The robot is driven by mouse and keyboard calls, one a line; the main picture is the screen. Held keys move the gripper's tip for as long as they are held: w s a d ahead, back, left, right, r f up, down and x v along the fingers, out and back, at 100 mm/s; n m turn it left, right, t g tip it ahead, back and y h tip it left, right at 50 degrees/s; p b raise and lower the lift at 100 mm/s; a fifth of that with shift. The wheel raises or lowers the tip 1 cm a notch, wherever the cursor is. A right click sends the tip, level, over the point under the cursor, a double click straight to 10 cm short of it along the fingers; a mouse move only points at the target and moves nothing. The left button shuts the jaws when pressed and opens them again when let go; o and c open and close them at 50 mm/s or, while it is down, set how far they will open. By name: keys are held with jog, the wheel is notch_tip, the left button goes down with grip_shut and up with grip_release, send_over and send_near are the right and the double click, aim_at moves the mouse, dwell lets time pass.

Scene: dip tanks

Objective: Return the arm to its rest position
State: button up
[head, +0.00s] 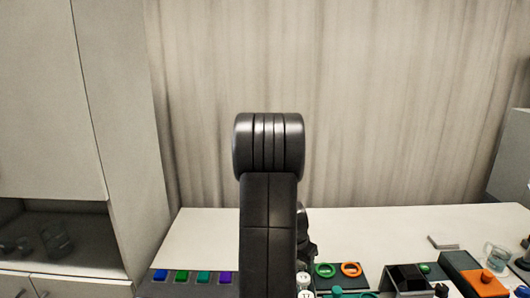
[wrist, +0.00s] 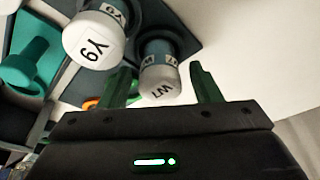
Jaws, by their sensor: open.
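My arm (head: 268,220) stands upright in the middle of the head view and hides what is behind it. In the wrist view my gripper (wrist: 160,70) is open, its two green-tinted fingers apart. A second white-capped vial marked Y9 (wrist: 95,42) is to the left, outside the fingers. In the head view the gripper itself is hidden behind the arm.
The pale table (head: 400,225) has free room at the back.

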jog(key=shift+b+x, duration=0.3)
jog(key=shift+x, duration=0.45)
jog(key=shift+w+v, duration=0.15)
jog(key=shift+v, duration=0.5)
jog(key=shift+w+v, duration=0.15)
jog(key=shift+v, duration=0.55)
jog(key=shift+s+d, duration=0.1)
jog(key=shift+d, duration=0.05)
